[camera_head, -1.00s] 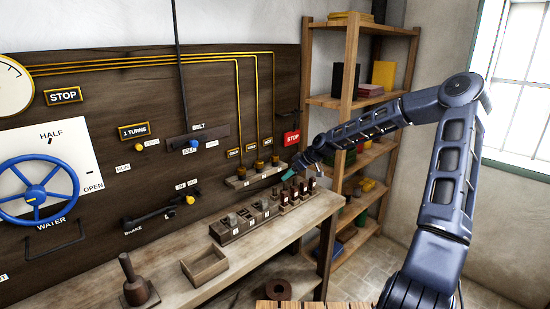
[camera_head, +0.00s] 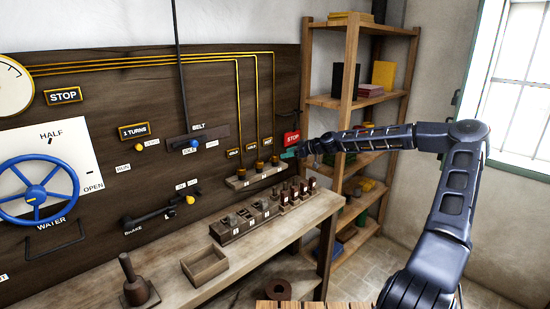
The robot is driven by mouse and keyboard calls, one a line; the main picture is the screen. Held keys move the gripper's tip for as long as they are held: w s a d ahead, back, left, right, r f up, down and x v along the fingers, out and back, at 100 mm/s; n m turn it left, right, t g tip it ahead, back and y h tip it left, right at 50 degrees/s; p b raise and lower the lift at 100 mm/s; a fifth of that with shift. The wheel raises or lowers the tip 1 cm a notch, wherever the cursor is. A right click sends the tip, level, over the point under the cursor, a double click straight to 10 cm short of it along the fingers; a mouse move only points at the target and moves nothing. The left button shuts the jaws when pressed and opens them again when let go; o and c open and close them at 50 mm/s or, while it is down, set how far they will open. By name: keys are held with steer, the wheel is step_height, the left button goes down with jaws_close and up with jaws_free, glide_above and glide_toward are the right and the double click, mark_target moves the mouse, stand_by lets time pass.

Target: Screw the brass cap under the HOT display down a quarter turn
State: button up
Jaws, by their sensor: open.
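Three small brass caps sit in a row on a narrow ledge (camera_head: 256,178) on the dark wall board, each below a small display. The display lettering is too small to read surely; the right display (camera_head: 267,142) looks most like HOT. The brass cap under it (camera_head: 275,160) is the right one of the row. The middle cap (camera_head: 260,166) and left cap (camera_head: 242,171) stand beside it.
A red STOP sign (camera_head: 291,138) is on the board right behind my gripper. Below, the workbench (camera_head: 175,270) carries a rack of small dark bottles (camera_head: 300,193), a block with several pieces (camera_head: 245,222) and an open wooden box (camera_head: 205,266). A shelf (camera_head: 360,103) stands at right.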

mark_target(277, 156)
steer(key=x, duration=0.8)
steer(key=shift+f, duration=0.1)
steer(key=c, duration=1)
